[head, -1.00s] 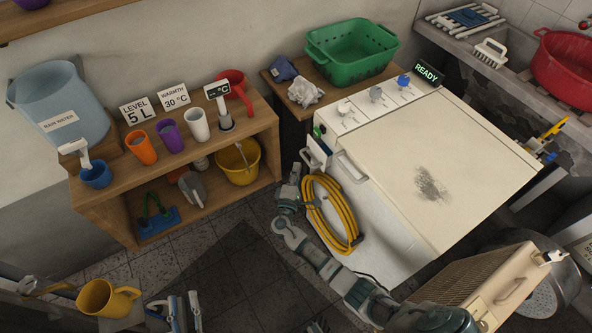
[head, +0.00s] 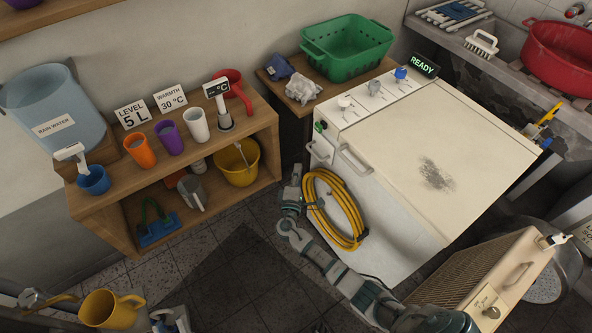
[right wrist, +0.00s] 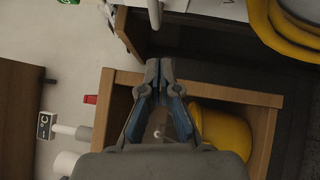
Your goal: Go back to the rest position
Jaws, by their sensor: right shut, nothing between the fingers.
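My right arm comes in from the bottom right of the head view and reaches across in front of the cream machine (head: 425,150). My right gripper (head: 295,172) is in the gap between that machine and the wooden shelf (head: 262,115), small and hard to make out there. In the right wrist view my right gripper (right wrist: 159,66) has its fingertips together, with nothing between them. The shelf edge and the yellow bucket (right wrist: 222,138) show beyond its fingers.
A yellow hose coil (head: 335,210) hangs on the machine's front, close to my right arm. A cream heater-like box (head: 480,275) stands at the lower right. The dark floor mat (head: 235,275) is clear.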

